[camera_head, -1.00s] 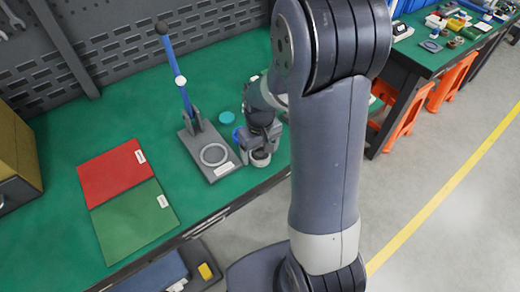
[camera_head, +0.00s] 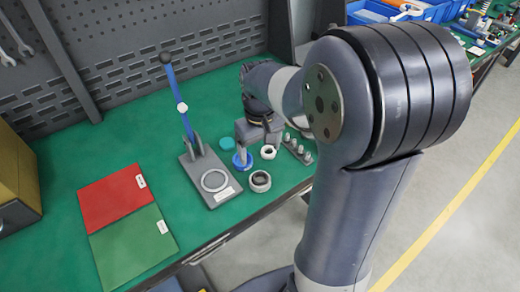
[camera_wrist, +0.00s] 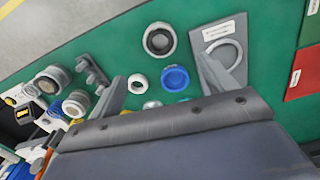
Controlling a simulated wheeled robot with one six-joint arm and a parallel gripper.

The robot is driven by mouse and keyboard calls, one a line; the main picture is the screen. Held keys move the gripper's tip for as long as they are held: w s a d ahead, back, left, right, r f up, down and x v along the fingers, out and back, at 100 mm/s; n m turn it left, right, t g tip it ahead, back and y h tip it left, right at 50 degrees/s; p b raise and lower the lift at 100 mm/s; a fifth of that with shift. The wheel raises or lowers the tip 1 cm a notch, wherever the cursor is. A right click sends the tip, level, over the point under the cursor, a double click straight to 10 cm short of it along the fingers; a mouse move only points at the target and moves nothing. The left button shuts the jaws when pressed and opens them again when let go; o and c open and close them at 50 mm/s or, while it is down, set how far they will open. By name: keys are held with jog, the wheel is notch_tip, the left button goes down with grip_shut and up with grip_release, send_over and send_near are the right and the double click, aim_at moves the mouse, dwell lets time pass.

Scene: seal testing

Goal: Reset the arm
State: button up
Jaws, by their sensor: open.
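My gripper (camera_wrist: 162,82) is open and empty in the wrist view, its two fingers wide apart above the green table. In the camera_head view my arm reaches over the table and partly hides the gripper. A blue round part (camera_wrist: 175,78) and a small white ring (camera_wrist: 138,83) show between and below the fingers, apart from them as far as I can tell. A larger white ring with a dark inside (camera_head: 260,181) stands near the table's front edge.
A grey press base (camera_head: 211,180) with an upright blue lever (camera_head: 182,105) stands left of my gripper. A red mat (camera_head: 113,197) and a green mat (camera_head: 133,248) lie farther left. Several grey fittings (camera_head: 298,148) stand at right. A perforated panel (camera_head: 150,68) backs the table.

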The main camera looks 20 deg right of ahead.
aim_at(260, 177)
notch_tip(260, 177, down, 12)
jog(key=shift+f+b, duration=0.1)
jog(key=shift+b, duration=0.3)
jog(key=shift+w+r, duration=0.1)
jog(key=shift+r, duration=1.45)
